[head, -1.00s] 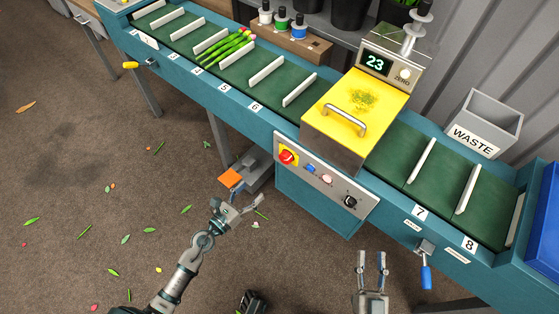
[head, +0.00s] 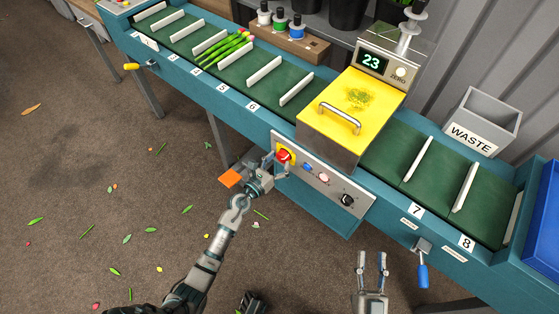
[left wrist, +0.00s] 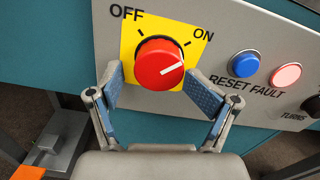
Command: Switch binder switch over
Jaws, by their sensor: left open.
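The binder switch is a red round knob (head: 284,156) on a yellow plate, on the grey control panel (head: 322,184). In the left wrist view the knob (left wrist: 160,66) sits between the words OFF and ON. Its white mark points right and slightly up, on the ON side. My left gripper (head: 274,169) is at the panel, just below the knob. In the left wrist view its blue-padded fingers (left wrist: 157,92) are open, one on each side of the knob's lower part, with gaps showing. My right gripper (head: 373,262) is open and empty, low in the head view.
The panel also carries a blue button (left wrist: 245,64), a pink button (left wrist: 286,75) and a black knob (head: 347,200). An orange pedal (head: 231,178) is beneath the conveyor. A yellow binder cover (head: 352,110) stands above. Tulips (head: 226,46) lie on the belt.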

